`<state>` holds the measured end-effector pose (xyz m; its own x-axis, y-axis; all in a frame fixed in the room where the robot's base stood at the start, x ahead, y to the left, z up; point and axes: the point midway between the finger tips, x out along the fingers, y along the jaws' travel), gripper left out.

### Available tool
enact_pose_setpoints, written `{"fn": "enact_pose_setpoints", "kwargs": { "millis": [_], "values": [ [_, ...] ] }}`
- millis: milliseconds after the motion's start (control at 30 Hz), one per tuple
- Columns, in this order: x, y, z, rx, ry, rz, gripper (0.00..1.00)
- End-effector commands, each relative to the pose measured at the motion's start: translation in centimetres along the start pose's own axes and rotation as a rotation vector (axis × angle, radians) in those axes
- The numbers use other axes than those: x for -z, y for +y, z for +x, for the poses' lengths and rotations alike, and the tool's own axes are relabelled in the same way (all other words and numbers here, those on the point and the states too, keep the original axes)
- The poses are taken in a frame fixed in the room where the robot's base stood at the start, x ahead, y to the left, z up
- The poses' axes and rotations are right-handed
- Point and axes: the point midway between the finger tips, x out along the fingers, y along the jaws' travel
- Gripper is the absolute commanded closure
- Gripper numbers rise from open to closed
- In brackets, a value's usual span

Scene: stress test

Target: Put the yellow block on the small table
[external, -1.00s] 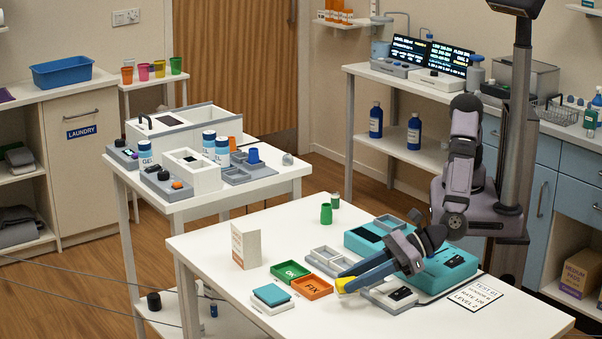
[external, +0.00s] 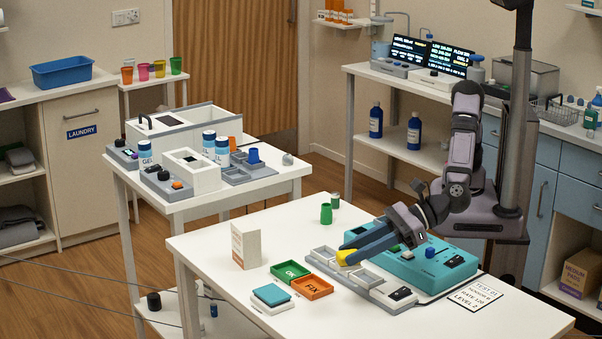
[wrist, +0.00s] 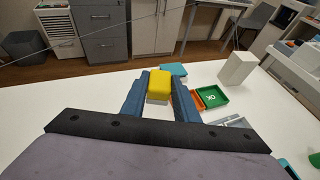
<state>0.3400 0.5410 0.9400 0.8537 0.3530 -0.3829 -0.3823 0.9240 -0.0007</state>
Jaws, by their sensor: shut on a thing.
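My gripper (external: 350,252) is shut on the yellow block (external: 346,258), over the grey compartment tray (external: 374,284) on the white worktable (external: 230,262). In the wrist view the yellow block (wrist: 159,84) sits between the two blue fingers at their tips. The block appears clear of the tabletop. A smaller white table (external: 285,183) stands behind and left of the worktable, carrying white boxes, gel bottles and a grey tray. A narrow white stand with coloured cups (external: 143,73) is farther back; I cannot tell which is the named small table.
A green OK tray (external: 290,273), an orange FIX tray (external: 312,287), a teal pad (external: 271,295) and a white upright box (external: 246,245) lie left of my gripper. A green cup (external: 326,214) stands behind. A teal device (external: 440,265) is at the right. The front tabletop is clear.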

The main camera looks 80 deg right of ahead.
Motion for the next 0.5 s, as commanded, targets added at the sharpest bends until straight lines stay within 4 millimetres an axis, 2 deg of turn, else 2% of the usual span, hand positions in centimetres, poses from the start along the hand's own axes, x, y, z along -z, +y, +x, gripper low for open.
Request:
{"fn": "enact_pose_setpoints", "kwargs": {
  "millis": [333,500],
  "values": [
    [-0.1,0.0,0.0,0.000,0.000,0.000,0.98],
    [1.6,0.0,0.7,0.001,0.001,-0.003,0.98]
  ]
}}
